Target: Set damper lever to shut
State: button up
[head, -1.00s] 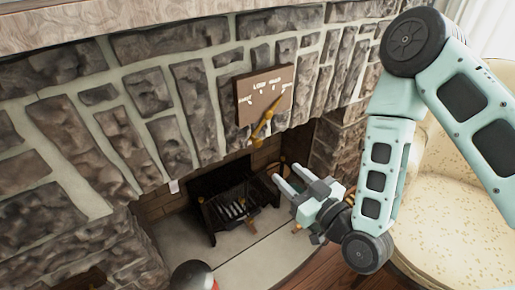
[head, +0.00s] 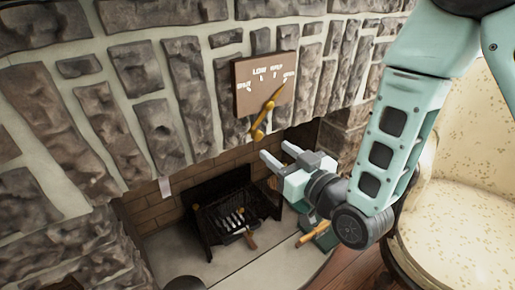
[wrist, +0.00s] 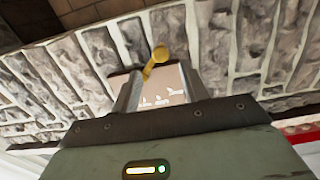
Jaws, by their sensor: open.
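The damper plate (head: 243,98) is a brown panel on the stone fireplace front with white marks and labels; LOW and HALF are readable along the top. The brass damper lever (head: 266,113) slants across its lower part, upper end toward the right-hand label, knobbed lower end below the plate's bottom edge. My gripper (head: 276,152) is open and empty, below and slightly right of the lever, not touching it. In the wrist view the lever (wrist: 148,70) and the plate (wrist: 170,82) show between my open fingers (wrist: 161,68), beyond the tips.
The stone wall (head: 140,70) surrounds the plate. Below is the firebox with a dark grate (head: 207,222) and a small brush-like tool (head: 247,236). A green object with a wooden handle (head: 313,235) stands under my gripper. A cream armchair (head: 460,170) is close on the right.

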aim_at(259, 137)
jog(key=p+x, duration=0.3)
jog(key=x, duration=0.5)
jog(key=shift+w+a, duration=0.25)
jog(key=shift+c, duration=0.3)
